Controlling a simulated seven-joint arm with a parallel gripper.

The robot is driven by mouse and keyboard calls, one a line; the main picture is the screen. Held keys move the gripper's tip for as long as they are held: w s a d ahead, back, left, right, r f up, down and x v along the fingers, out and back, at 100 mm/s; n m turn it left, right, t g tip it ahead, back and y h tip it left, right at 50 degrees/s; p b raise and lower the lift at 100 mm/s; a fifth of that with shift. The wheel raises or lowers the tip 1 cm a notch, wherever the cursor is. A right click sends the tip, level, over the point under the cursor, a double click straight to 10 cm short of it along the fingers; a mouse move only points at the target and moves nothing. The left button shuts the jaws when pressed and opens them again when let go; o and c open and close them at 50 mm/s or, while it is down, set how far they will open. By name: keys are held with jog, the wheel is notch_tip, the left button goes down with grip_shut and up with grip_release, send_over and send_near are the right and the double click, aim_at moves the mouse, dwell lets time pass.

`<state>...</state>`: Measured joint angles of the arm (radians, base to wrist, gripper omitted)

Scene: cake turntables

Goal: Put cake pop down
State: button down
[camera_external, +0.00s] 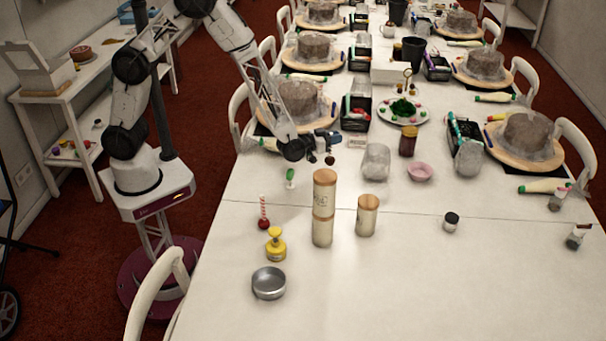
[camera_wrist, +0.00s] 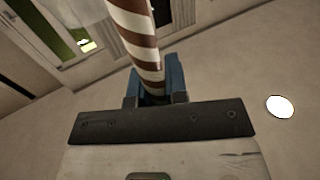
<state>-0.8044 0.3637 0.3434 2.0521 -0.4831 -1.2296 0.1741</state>
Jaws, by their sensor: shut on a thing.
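My gripper (camera_external: 322,142) is over the left side of the long white table, near the first cake setting. In the wrist view, its blue fingers (camera_wrist: 154,84) are closed around a brown-and-white striped stick (camera_wrist: 137,32). In the external view, a small dark brown ball (camera_external: 330,159), seemingly this cake pop's head, shows just below the fingers. I cannot tell whether it touches the table. A red cake pop (camera_external: 264,222) with a striped stick and a green one (camera_external: 290,179) stand on the table to the left.
Tall tan cylinders (camera_external: 324,205), a shorter one (camera_external: 367,217), a yellow bottle (camera_external: 276,245) and a metal bowl (camera_external: 269,284) stand nearer. A clear jar (camera_external: 376,162), pink bowl (camera_external: 420,172) and plate of green and pink pieces (camera_external: 386,113) are right of my gripper.

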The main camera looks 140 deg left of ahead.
jog(key=shift+f, duration=1.55)
jog(key=c, duration=1.1)
grip_release()
jog(key=shift+c, duration=0.2)
jog(key=shift+d, duration=0.1)
jog(key=v, duration=1.1)
jog(key=shift+d, duration=0.35)
jog(key=shift+s, duration=0.15)
jog(key=shift+r, duration=0.25)
